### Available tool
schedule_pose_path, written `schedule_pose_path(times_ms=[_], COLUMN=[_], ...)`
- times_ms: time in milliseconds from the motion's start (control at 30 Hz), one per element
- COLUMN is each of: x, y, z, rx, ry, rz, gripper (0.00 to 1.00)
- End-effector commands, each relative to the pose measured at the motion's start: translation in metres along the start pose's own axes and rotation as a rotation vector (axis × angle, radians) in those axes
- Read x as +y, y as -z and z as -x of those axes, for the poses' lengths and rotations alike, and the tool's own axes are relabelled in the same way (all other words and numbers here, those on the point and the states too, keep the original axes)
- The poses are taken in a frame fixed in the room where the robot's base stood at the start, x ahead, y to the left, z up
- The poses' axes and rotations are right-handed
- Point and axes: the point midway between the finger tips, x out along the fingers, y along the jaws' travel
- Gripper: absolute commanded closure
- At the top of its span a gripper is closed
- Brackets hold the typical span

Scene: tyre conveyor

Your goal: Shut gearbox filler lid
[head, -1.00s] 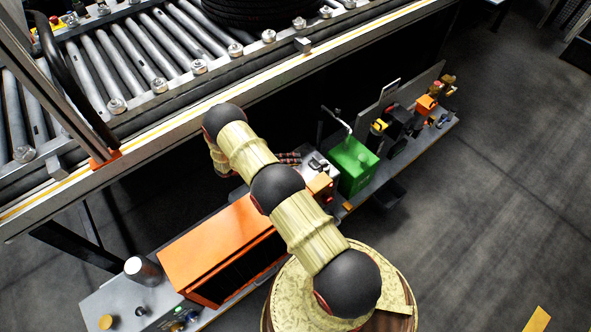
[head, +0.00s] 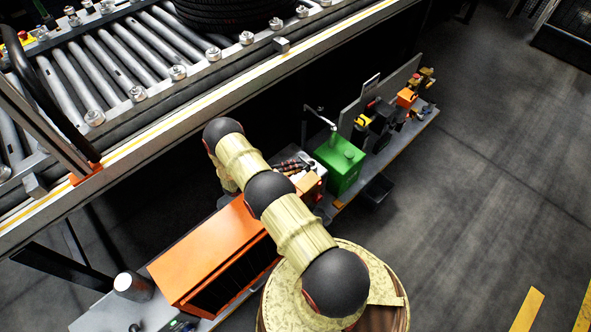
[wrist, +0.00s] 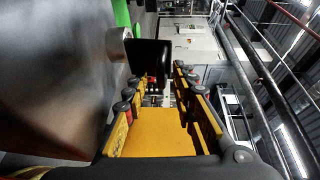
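In the wrist view a dark flat flap (wrist: 150,57), which looks like the filler lid, stands up beside a short round metal neck (wrist: 117,45). The neck comes off a large blurred grey body (wrist: 60,75) at the left, possibly the gearbox. My gripper (wrist: 165,82) has yellow links and dark pads; its fingers are apart with nothing seen between them. The flap's lower edge is close to the left finger; I cannot tell if they touch. In the head view my arm covers part of the bench, and I cannot make out the lid there.
A low bench (head: 95,318) carries an orange cabinet (head: 210,250), a green box (head: 340,165) with a bent pipe, and several small items. A roller conveyor (head: 110,75) with a tyre (head: 225,10) runs behind. The floor (head: 480,180) at right is open.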

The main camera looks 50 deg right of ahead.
Motion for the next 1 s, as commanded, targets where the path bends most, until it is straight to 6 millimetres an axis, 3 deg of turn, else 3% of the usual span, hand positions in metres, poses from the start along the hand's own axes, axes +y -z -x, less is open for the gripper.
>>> schedule_pose_path(times_ms=[300, 767, 1000], x=[-0.0005, -0.0002, 0.0000], y=[-0.0002, -0.0001, -0.0001], z=[-0.0033, -0.0031, -0.0031], rx=[-0.001, 0.000, -0.001], ry=[0.000, -0.001, -0.001], rz=[0.000, 0.000, 0.000], gripper=[0.73, 0.99, 1.00])
